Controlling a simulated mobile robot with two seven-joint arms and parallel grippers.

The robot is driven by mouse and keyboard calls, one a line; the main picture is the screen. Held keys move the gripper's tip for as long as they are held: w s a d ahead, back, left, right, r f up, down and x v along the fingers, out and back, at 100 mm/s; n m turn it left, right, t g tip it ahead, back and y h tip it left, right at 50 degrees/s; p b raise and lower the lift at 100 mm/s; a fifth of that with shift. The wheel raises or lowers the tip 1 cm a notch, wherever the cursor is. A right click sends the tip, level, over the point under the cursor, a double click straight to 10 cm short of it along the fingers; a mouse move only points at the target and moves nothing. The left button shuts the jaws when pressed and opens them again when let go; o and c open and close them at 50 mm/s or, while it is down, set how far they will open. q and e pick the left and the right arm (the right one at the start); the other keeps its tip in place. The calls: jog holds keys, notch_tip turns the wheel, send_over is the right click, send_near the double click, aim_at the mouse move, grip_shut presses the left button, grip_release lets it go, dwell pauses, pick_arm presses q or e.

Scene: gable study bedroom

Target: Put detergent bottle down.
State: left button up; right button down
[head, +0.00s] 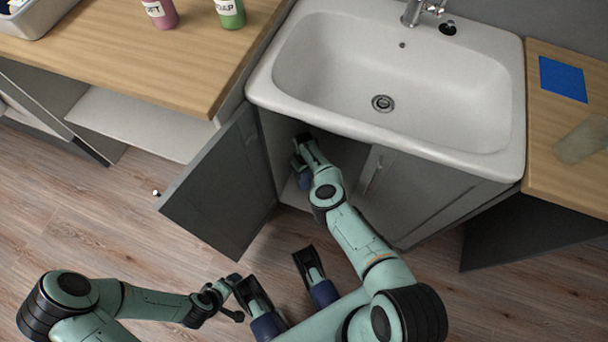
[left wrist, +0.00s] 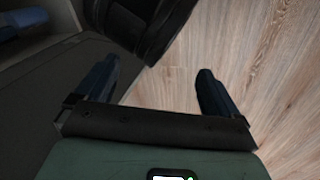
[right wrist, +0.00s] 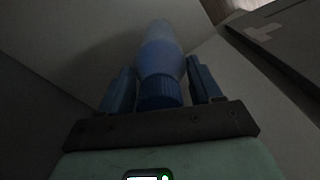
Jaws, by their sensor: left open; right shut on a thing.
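The detergent bottle (right wrist: 160,55), pale blue with a ribbed dark blue cap, stands out in the right wrist view between my right gripper's fingers (right wrist: 158,88). The right gripper is shut on it at the cap end. Whether the bottle touches the cabinet floor cannot be told. My left gripper (head: 237,298) is open and empty above the wooden floor; its spread fingers (left wrist: 153,88) show in the left wrist view.
The left cabinet door (head: 222,190) stands open; the right door (head: 405,190) looks shut. The white sink (head: 390,70) overhangs the opening. A wooden counter (head: 130,45) with a pink and a green bottle is at left. Another counter (head: 560,170) is at right.

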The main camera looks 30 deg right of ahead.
notch_tip(320, 180, down, 4)
jog(key=b, duration=0.3)
pick_arm(q)
jog(key=shift+t, duration=0.4)
jog(key=f, duration=0.1)
jog(key=w+a+f, duration=0.2)
jog(key=shift+w+f, duration=0.15)
jog(key=shift+f, duration=0.15)
pick_arm(e)
jog(key=shift+r, duration=0.15)
jog(key=shift+c, duration=0.9)
grip_release()
pick_arm(q)
jog(key=shift+s+f+y, duration=0.15)
jog(key=shift+s+y, duration=0.05)
jog(key=shift+y, duration=0.1)
jog(key=shift+w, duration=0.1)
